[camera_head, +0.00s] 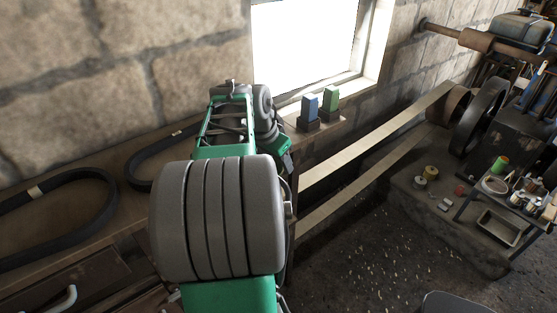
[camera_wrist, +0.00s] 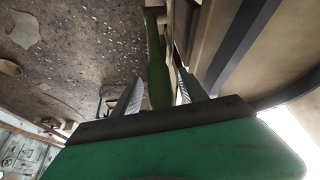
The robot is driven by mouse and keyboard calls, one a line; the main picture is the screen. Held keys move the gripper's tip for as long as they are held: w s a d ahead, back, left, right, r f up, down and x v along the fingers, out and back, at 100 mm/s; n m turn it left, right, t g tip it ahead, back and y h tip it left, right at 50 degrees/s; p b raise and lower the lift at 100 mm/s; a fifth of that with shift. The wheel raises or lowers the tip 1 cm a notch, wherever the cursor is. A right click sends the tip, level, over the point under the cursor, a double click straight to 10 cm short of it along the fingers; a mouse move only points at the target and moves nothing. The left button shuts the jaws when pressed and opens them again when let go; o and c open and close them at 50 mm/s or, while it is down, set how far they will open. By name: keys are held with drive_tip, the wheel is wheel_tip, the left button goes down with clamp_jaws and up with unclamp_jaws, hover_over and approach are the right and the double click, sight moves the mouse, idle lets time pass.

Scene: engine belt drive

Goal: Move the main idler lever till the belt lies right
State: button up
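A long flat tan belt (camera_head: 385,137) runs in two strands from a pulley (camera_head: 452,105) at the right down to the left in the head view, where my arm hides its near end. In the wrist view, a narrow green bar (camera_wrist: 157,50), which may be the lever, stands beyond and between my fingertips. My gripper (camera_wrist: 159,76) is open and its fingers are apart. I cannot tell whether either finger touches the bar. My gripper is hidden behind my arm in the head view. How the belt lies at its near end is hidden.
Black belt loops (camera_head: 108,207) lie on the bench at the left. A blue box (camera_head: 310,106) and a green box (camera_head: 331,97) stand by the window. A large dark wheel (camera_head: 480,116) and a cluttered small table stand at the right. The floor in front is mostly clear.

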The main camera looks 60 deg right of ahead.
clamp_jaws()
idle(0.3)
idle(1.0)
